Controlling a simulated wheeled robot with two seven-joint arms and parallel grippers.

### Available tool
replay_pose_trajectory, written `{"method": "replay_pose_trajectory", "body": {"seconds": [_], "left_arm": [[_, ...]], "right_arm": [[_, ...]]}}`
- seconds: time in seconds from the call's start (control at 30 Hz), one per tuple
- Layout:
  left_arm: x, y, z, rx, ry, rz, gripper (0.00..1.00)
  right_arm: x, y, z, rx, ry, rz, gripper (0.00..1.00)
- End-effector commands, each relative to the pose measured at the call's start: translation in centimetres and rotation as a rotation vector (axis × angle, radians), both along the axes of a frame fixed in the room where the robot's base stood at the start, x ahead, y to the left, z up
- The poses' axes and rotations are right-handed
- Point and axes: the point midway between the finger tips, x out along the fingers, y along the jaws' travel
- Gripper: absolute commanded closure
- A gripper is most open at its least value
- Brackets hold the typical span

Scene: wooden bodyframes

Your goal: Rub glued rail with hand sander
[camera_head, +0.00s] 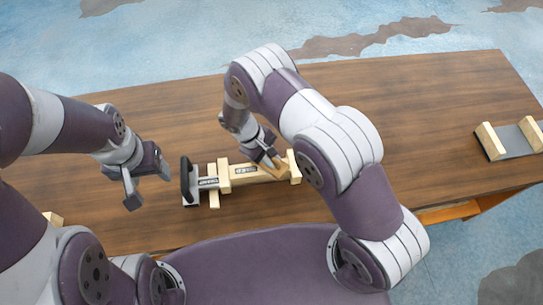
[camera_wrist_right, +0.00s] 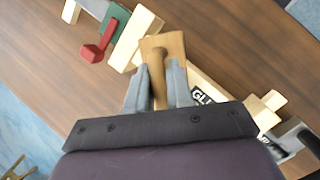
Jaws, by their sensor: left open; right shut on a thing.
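The glued rail (camera_head: 240,174) is a pale wooden bar with dark printed labels, lying on the table left of centre; part of its "GLU" label (camera_wrist_right: 203,96) shows in the right wrist view. The hand sander (camera_wrist_right: 165,46) is a tan block with a rounded wooden grip. My right gripper (camera_wrist_right: 161,80) is shut on that grip. In the head view the sander (camera_head: 274,171) is at the rail's right end; I cannot tell whether it touches. My left gripper (camera_head: 148,188) is open and empty, left of the rail, above the table.
A black-handled tool (camera_head: 187,180) lies at the rail's left end. Wooden blocks (camera_head: 489,141) on a grey plate stand at the table's right. A red object (camera_wrist_right: 92,53) and a green piece (camera_wrist_right: 116,20) show in the wrist view. The back of the table (camera_head: 410,75) is clear.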

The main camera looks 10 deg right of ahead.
Motion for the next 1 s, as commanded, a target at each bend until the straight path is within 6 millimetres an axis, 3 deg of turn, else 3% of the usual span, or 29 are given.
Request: {"method": "replay_pose_trajectory", "body": {"seconds": [0.07,0.13,0.7,1.0], "left_arm": [[0.0,0.0,0.8,0.000,0.000,0.000,0.38],[0.0,0.0,1.2,0.000,0.000,0.000,0.38],[0.0,0.0,4.6,0.000,0.000,0.000,0.38],[0.0,0.0,4.9,0.000,0.000,0.000,0.38]], "right_arm": [[0.0,-0.1,0.6,-0.001,0.002,-0.002,1.00],[0.1,-0.2,2.6,0.001,-0.001,-0.003,1.00],[0.6,-0.7,7.5,0.001,0.000,-0.007,1.00],[0.7,-0.9,8.2,-0.001,0.001,-0.007,1.00]]}}
